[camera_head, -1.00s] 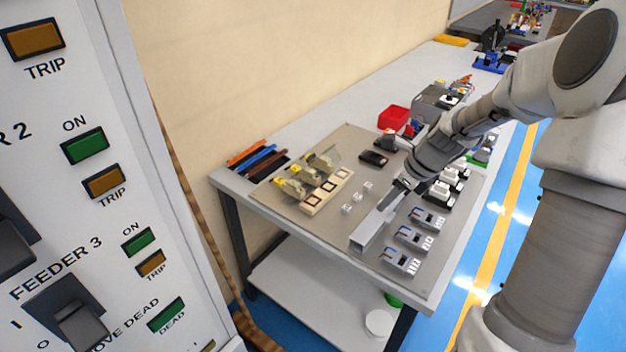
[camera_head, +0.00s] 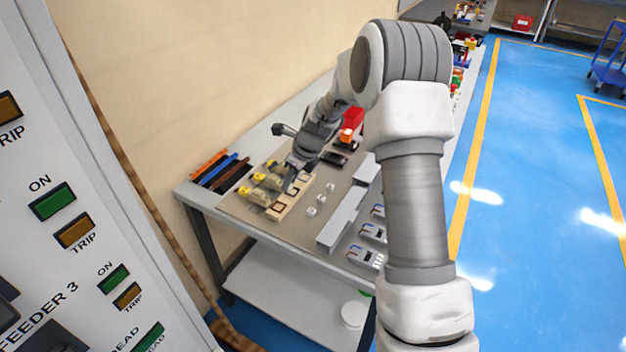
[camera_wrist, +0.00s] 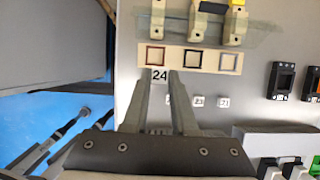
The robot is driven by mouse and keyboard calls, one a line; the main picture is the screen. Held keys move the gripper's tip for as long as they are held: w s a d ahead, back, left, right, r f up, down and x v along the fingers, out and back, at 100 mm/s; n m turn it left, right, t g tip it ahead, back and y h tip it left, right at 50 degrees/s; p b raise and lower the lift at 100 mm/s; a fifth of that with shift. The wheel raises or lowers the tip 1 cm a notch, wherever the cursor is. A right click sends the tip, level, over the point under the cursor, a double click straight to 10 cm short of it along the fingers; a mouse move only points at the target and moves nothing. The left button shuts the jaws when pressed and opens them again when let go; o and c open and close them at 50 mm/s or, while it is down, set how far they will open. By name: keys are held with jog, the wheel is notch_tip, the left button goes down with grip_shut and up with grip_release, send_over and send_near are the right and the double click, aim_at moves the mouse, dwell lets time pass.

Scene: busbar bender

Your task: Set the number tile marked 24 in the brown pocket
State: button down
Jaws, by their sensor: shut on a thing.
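My gripper (camera_wrist: 160,82) is shut on a small white tile marked 24 (camera_wrist: 159,75), held upright between the fingertips. In the wrist view the tile is just in front of the left pocket of a cream strip (camera_wrist: 175,56). The strip has three square outlined pockets. The tile cannot be made out there.
Three loose white tiles (camera_head: 321,198) lie beside the strip; one is partly behind a finger in the wrist view. Yellow-topped holders with a clear panel (camera_wrist: 235,30) stand behind the strip. A long grey block (camera_head: 342,226) and black devices (camera_wrist: 283,80) lie to the right.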

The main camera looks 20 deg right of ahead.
aim_at(276, 206)
jog(key=shift+s+a+b+x, duration=0.15)
jog(key=shift+b+x, duration=1.15)
jog(key=shift+x, duration=0.7)
jog(key=shift+s+a+b+x, duration=0.15)
jog(key=shift+b+x, duration=1.1)
jog(key=shift+x, duration=0.75)
jog(key=c, duration=0.6)
grip_release()
jog(key=shift+c, duration=0.2)
jog(key=shift+r, duration=0.1)
jog(key=p+v, duration=0.1)
jog(key=v, duration=1.6)
jog(key=shift+p, duration=0.35)
jog(key=shift+s+r, duration=0.1)
jog(key=shift+r, duration=0.05)
